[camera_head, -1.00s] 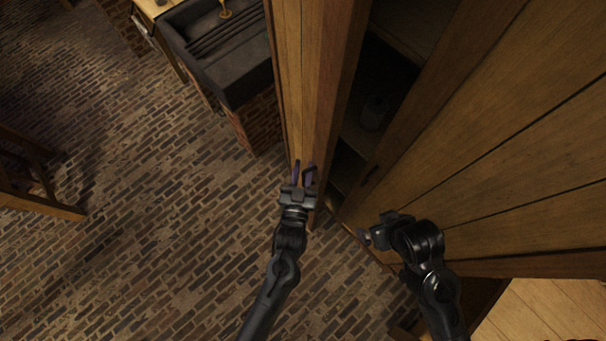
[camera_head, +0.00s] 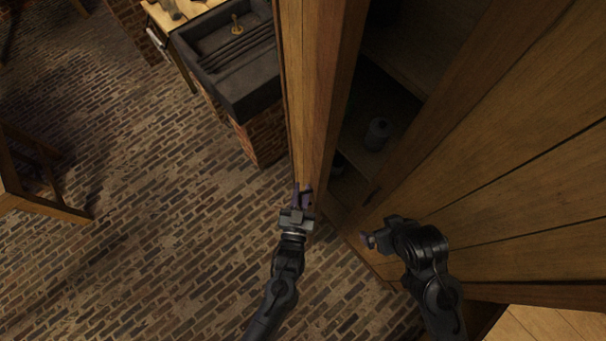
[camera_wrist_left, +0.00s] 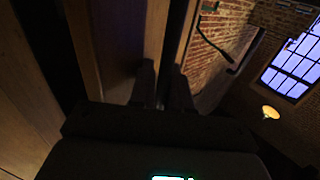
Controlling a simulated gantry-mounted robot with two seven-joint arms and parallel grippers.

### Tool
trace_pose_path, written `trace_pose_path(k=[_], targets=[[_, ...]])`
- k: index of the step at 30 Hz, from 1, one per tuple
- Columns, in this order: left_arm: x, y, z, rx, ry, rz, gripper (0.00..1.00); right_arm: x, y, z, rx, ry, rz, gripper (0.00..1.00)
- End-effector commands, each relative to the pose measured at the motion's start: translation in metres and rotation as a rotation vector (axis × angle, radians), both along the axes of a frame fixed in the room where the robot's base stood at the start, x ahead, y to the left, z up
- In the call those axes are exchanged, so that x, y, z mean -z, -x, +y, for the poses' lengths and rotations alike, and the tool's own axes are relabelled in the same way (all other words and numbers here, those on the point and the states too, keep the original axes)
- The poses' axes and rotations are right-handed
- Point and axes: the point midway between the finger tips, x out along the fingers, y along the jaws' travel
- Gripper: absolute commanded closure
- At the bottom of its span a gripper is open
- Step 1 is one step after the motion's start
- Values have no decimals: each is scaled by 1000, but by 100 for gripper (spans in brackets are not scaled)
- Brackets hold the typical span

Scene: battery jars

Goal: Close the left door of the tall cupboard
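The tall cupboard's left door (camera_head: 308,80) stands open, jutting out from the cupboard and seen steeply from above in the head view. My left gripper (camera_head: 302,194) is at this door's outer face, near its free edge. Its fingers show a narrow gap; whether they touch the wood I cannot tell. In the left wrist view, the two dark fingers (camera_wrist_left: 163,88) stand apart before a wooden panel (camera_wrist_left: 125,40). The right door (camera_head: 510,165) is at the right. My right gripper (camera_head: 372,239) is beside its lower left edge, its opening unclear.
A grey jar (camera_head: 376,134) stands on a shelf inside the dark cupboard. A black stone sink (camera_head: 235,80) on brick is behind the left door. Open brick floor (camera_head: 150,220) lies to the left, with a wooden frame (camera_head: 50,205) at the far left.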

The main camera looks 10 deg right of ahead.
Motion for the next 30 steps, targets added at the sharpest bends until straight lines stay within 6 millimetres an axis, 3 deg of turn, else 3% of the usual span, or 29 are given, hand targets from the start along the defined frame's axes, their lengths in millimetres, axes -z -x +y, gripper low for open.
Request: trace_pose_path(k=[1,21,30], targets=[[-23,25,-40,83,50,-30,78,-7,0,0,1,0,-1,0],[-15,67,-35,77,42,-23,78,-18,0,2,6,-8,-1,0],[-14,71,-35,77,41,-23,78,-18,0,0,0,0,0,0]])
